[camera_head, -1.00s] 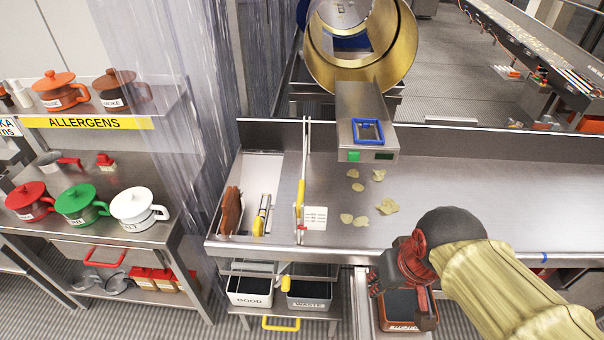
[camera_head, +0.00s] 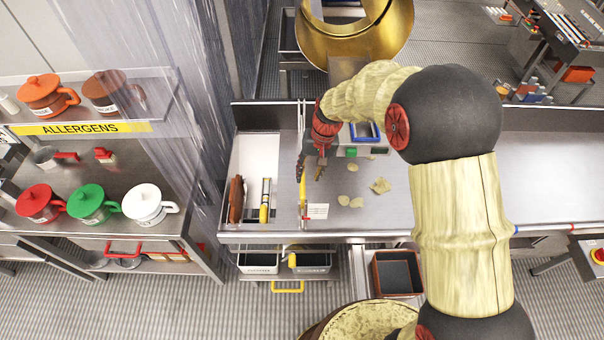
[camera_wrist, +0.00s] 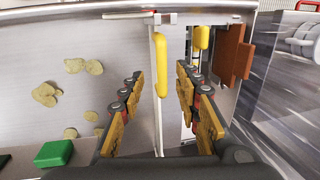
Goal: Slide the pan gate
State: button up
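The pan gate (camera_head: 304,118) is a thin upright plate across the steel pan, with a yellow handle (camera_head: 303,190) on it. In the wrist view the gate (camera_wrist: 157,120) runs up the middle, and its yellow handle (camera_wrist: 161,65) stands between and just beyond my fingertips. My gripper (camera_head: 309,172) is over the pan at the gate. Its fingers are open in the wrist view (camera_wrist: 163,80), one on each side of the gate, with nothing clearly held. Whether a finger touches the gate cannot be told.
Several chips (camera_head: 380,186) lie on the pan (camera_head: 450,190) right of the gate. Left of it are a brown scraper (camera_head: 236,199) and a yellow-handled tool (camera_head: 265,200). A green button (camera_head: 351,152) is on the chute behind. Bins (camera_head: 258,262) hang below the front edge.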

aim_at(303, 187)
jog(key=f, duration=0.2)
jog(key=a+f, duration=0.1)
jog(key=f, duration=0.4)
jog(key=shift+w+a+f, duration=0.1)
jog(key=shift+w+a, duration=0.1)
jog(key=shift+a, duration=0.1)
jog(key=shift+c, duration=1.4)
grip_shut()
